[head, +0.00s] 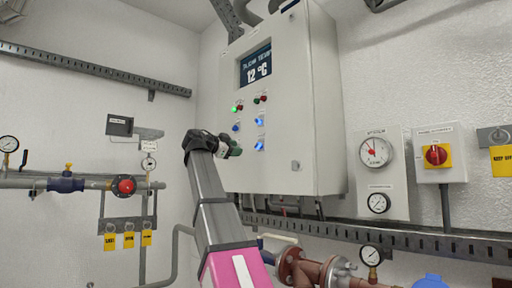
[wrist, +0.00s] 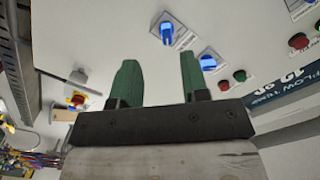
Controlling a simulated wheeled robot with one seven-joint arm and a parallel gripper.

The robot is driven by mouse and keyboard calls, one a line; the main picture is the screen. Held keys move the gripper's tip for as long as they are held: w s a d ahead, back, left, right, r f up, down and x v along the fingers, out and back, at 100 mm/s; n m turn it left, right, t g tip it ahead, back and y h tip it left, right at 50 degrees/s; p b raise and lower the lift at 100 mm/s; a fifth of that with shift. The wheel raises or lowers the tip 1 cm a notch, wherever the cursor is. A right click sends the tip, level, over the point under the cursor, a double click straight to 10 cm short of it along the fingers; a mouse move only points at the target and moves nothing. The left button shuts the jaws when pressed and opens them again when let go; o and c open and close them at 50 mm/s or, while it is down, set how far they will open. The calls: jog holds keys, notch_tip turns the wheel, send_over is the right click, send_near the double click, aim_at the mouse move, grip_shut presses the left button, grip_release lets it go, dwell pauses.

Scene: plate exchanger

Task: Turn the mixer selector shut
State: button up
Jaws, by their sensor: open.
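Three blue selectors sit on the front of the white cabinet. In the head view they are the left one (head: 236,127), the upper right one (head: 259,121) and the lower right one (head: 259,145). The wrist view shows blue selectors at top centre (wrist: 167,31), at right of centre (wrist: 207,62) and at the top right edge (wrist: 294,5). Their labels are too small to read, so I cannot tell which is the mixer selector. My gripper (head: 232,147) is in front of the cabinet's lower left. Its green fingers (wrist: 159,75) are apart and empty.
A red-and-yellow rotary switch (head: 436,156) and a gauge (head: 376,152) are to the right. Pipes with a red-handled valve (head: 125,186) run along the left wall.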

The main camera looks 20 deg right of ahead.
aim_at(256, 145)
jog(key=shift+m, duration=0.4)
jog(key=x, duration=0.3)
jog(key=r+x, duration=0.1)
jog(key=x, duration=0.3)
jog(key=s+r+x, duration=0.1)
jog(key=x, duration=0.2)
jog(key=shift+d+r, duration=0.15)
jog(key=shift+d, duration=0.35)
jog(key=c, duration=0.7)
